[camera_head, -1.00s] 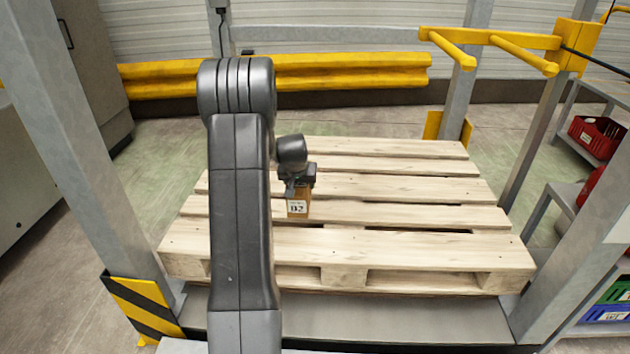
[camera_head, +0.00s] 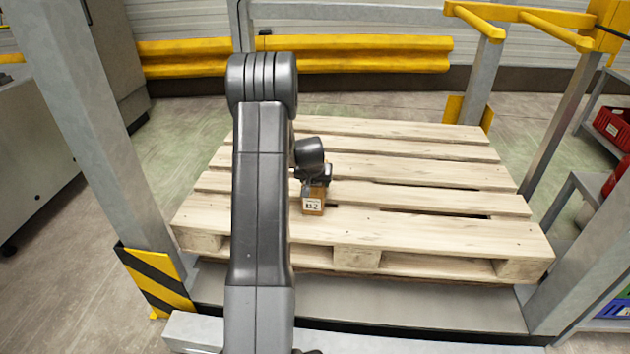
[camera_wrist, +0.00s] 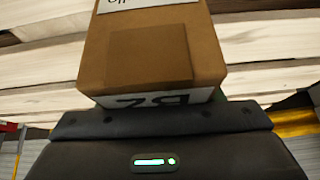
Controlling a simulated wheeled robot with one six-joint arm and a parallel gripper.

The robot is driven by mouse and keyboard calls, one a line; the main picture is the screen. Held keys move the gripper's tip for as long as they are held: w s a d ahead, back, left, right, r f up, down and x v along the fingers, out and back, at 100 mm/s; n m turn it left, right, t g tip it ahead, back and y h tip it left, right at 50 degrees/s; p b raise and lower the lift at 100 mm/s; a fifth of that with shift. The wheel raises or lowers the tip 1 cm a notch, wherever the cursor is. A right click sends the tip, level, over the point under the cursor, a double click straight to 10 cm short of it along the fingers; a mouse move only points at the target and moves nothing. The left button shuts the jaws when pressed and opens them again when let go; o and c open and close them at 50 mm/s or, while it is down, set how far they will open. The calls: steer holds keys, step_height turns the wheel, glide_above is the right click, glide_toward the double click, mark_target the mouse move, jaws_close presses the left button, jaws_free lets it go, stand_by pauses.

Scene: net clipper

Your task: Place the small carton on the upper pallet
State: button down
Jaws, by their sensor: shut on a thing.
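The small carton (camera_head: 314,199) is brown with a white label reading B2 on its near side. My gripper (camera_head: 314,184) is shut on it from above. In the wrist view the carton (camera_wrist: 152,50) fills the upper middle, in front of my gripper (camera_wrist: 160,118). The fingers themselves are mostly hidden there. The upper pallet (camera_head: 430,232) is pale slatted wood and lies below and around the carton in the head view. I cannot tell whether the carton touches the slats or hangs just above them.
Grey posts stand at the pallet's left (camera_head: 85,130) and right (camera_head: 562,120). A yellow and black striped guard (camera_head: 158,282) is at the left post's foot. Yellow rails (camera_head: 540,22) stand at the back right. A shelf with red bins (camera_head: 612,128) is at far right. The slats around the carton are clear.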

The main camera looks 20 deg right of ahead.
steer(key=shift+w, duration=0.1)
steer(key=shift+c, duration=2)
jaws_free()
steer(key=shift+f, duration=0.1)
steer(key=shift+r, duration=0.3)
steer(key=p+v, duration=0.3)
steer(key=v, duration=0.8)
steer(key=shift+s+a+r, duration=0.1)
steer(key=shift+s+r, duration=0.2)
